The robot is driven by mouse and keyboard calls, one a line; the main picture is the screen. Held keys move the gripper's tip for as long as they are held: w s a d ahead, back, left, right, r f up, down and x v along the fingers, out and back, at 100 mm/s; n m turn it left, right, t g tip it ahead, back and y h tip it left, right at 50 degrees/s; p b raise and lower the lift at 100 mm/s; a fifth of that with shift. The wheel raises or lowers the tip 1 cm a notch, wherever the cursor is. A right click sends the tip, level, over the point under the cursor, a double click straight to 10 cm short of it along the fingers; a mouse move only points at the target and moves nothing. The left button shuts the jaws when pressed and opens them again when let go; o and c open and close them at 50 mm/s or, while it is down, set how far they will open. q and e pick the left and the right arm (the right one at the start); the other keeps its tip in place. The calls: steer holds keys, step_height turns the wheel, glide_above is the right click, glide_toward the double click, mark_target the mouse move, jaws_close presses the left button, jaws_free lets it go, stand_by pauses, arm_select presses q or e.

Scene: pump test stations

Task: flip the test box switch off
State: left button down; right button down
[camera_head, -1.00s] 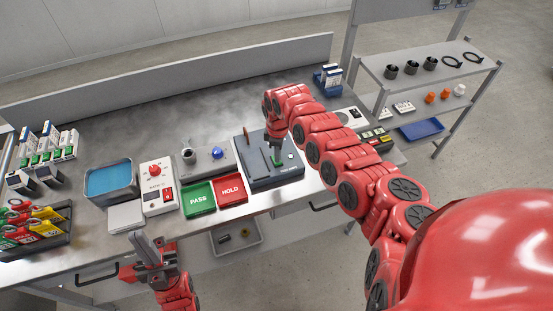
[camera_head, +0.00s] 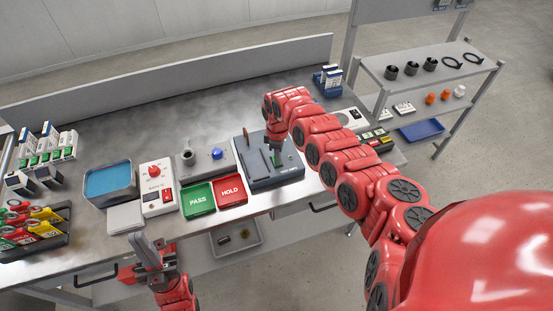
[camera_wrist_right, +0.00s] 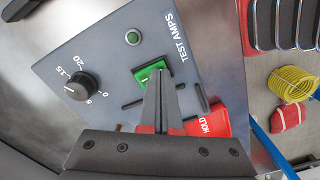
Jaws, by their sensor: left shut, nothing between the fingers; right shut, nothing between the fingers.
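The test box (camera_head: 260,180) is a dark blue-grey panel on the bench, in the middle of the head view. The right wrist view shows its face, marked TEST AMPS (camera_wrist_right: 95,45), with a black dial (camera_wrist_right: 80,86), a round green lamp (camera_wrist_right: 132,38) and a green rocker switch (camera_wrist_right: 147,73). My right gripper (camera_wrist_right: 161,75) is shut and empty, its tips at the switch and covering part of it; I cannot tell whether they touch. It also shows over the box in the head view (camera_head: 277,152). My left gripper (camera_head: 140,240) is shut and empty at the bench's front edge.
The green PASS tile (camera_head: 198,199) and red HOLD tile (camera_head: 231,190) lie left of the box. Further left are a white box with a red knob (camera_head: 154,187) and a blue-lined tray (camera_head: 109,184). A shelf rack (camera_head: 425,65) stands at right.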

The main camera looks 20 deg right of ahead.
steer(key=shift+w+r+p, duration=0.1)
steer(key=shift+r+p, duration=0.55)
steer(key=shift+r, duration=0.25)
step_height(320, 180, up, 5)
steer(key=p, duration=0.4)
steer(key=shift+f, duration=0.1)
